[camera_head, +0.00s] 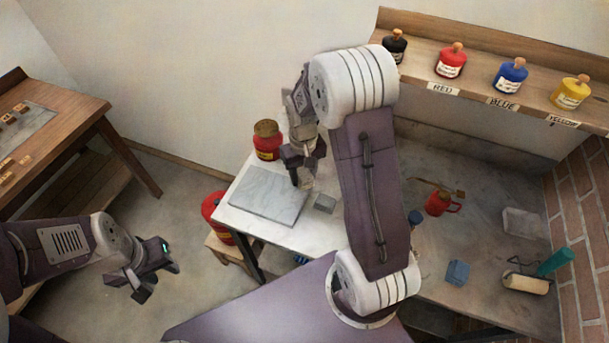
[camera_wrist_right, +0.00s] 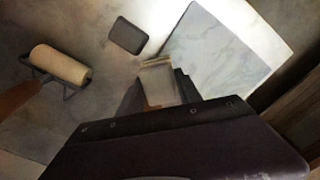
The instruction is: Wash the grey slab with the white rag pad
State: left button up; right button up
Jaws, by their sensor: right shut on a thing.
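The grey slab (camera_head: 268,196) lies flat on the white table, marbled pale grey. Its surface also shows in the right wrist view (camera_wrist_right: 218,58). My right gripper (camera_head: 303,170) is over the slab's far right corner, pointing down. In the right wrist view, its fingers (camera_wrist_right: 158,86) are shut on a small pale block, which looks like the white rag pad (camera_wrist_right: 158,82). The head view mostly hides the pad behind the fingers, and I cannot tell whether it touches anything. My left gripper (camera_head: 157,281) is open and empty over the floor at lower left.
A small dark grey block (camera_head: 325,203) lies right of the slab. A red jar (camera_head: 267,140) stands behind the slab. A roller (camera_wrist_right: 60,66) lies nearby in the right wrist view. A red can (camera_head: 440,203) stands on the right bench. Several ink jars line the shelf (camera_head: 480,84).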

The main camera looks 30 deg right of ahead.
notch_tip(320, 180, up, 2)
jog(key=shift+s+d+r+p, duration=0.1)
jog(key=shift+d+p, duration=0.05)
jog(key=shift+p, duration=0.55)
jog(key=shift+r+p, duration=0.55)
jog(key=shift+f, duration=0.1)
